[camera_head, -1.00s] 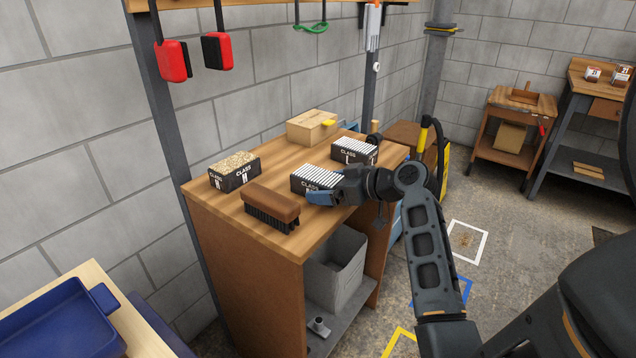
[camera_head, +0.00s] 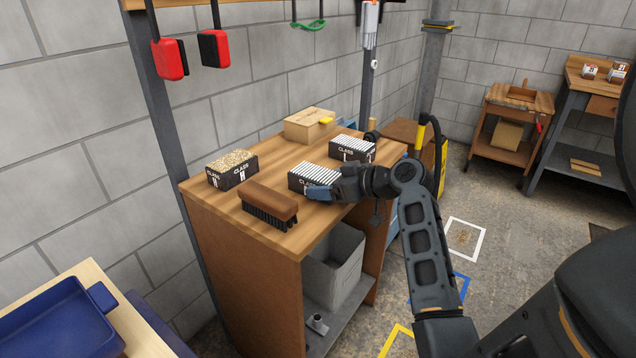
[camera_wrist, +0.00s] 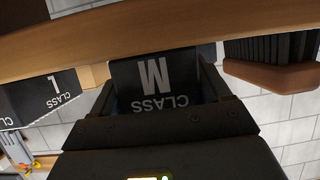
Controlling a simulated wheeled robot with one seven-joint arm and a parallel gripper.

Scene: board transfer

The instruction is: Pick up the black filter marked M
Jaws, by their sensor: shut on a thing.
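The black filter marked M (camera_head: 310,177) has white pleats on top and stands on the wooden bench, near its front edge. In the wrist view its label "CLASS M" (camera_wrist: 155,82) shows upside down between the two fingers. My gripper (camera_head: 319,192) reaches in from the right, low at the filter's front face, and is shut on it; it also shows in the wrist view (camera_wrist: 160,98). The filter appears to rest on the bench still. The fingers hide part of its front in the head view.
A black filter marked L (camera_head: 352,151) stands behind to the right; it also shows in the wrist view (camera_wrist: 40,100). A brown brush (camera_head: 269,203) lies close on the left. Another filter (camera_head: 232,168) with a tan top stands farther left. A wooden box (camera_head: 308,125) is at the back.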

